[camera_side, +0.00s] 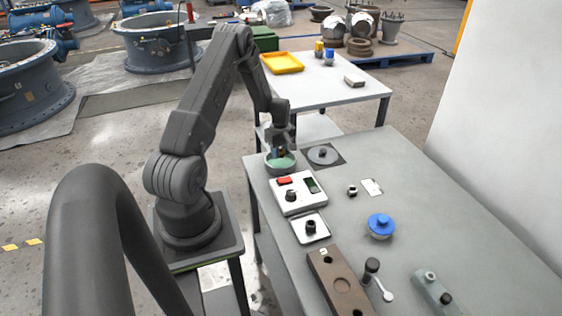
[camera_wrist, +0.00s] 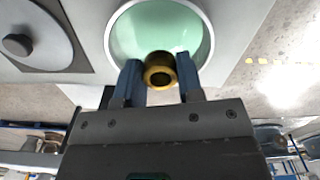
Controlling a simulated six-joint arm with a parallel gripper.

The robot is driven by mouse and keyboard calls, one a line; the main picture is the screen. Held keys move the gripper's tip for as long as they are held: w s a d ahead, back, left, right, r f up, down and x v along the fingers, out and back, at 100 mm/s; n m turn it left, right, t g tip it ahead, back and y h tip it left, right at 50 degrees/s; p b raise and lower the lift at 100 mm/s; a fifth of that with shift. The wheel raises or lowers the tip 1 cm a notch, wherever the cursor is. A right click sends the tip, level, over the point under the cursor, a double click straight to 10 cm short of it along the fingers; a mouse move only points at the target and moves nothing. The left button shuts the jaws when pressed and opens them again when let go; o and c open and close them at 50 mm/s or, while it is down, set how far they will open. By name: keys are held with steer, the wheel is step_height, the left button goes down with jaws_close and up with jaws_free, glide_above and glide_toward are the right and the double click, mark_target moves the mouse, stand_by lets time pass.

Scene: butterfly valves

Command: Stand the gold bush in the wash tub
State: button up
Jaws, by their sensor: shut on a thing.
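The gold bush (camera_wrist: 160,70) is a short ring with a round hole, held between the two blue fingers of my gripper (camera_wrist: 160,82) in the wrist view. The wash tub (camera_side: 281,162) is a round grey bowl with a green inside at the far left corner of the table. In the wrist view the tub (camera_wrist: 207,44) lies beyond the fingers, with the bush overlapping its near part. In the side view my gripper (camera_side: 281,150) is over the tub. How far the bush is above the tub's floor cannot be told.
A white box with red and green buttons (camera_side: 299,194) stands in front. A blue-topped round part (camera_side: 381,226) and a brown block (camera_side: 340,282) are nearer.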

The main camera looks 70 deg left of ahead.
mark_target(281, 166)
steer(key=shift+f, duration=2.15)
steer(key=shift+f, duration=0.1)
steer(key=o, duration=1)
steer(key=shift+c, duration=0.2)
